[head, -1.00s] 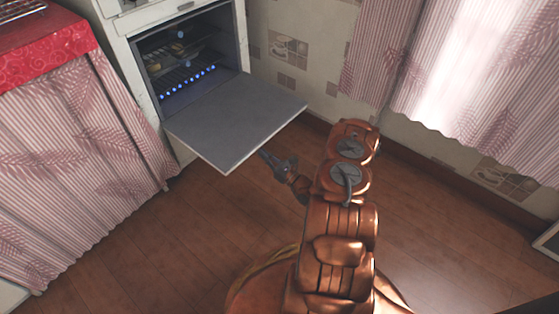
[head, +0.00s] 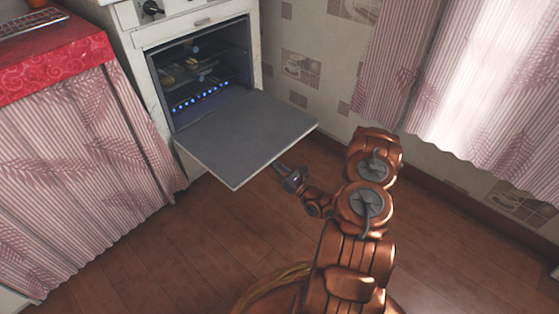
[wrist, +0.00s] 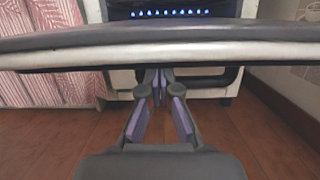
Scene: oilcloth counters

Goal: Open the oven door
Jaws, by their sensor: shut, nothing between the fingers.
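The oven (head: 140,44) is a white, worn unit against the back wall. Its door (head: 245,137) is folded down and lies about level, grey on its inner face, so the cavity (head: 205,75) stands open with racks and a row of blue lights. My gripper (head: 280,167) is shut and empty at the door's right front edge. In the wrist view the door's pale edge (wrist: 160,56) spans the picture, and the gripper fingertips (wrist: 160,80) reach under it. I cannot tell whether they touch the door.
A counter with a red patterned cloth (head: 50,60) and a pink striped curtain (head: 80,170) stands left of the oven. The tiled wall (head: 310,60) and a curtained window (head: 470,80) are at the right. The wooden floor (head: 170,245) in front is clear.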

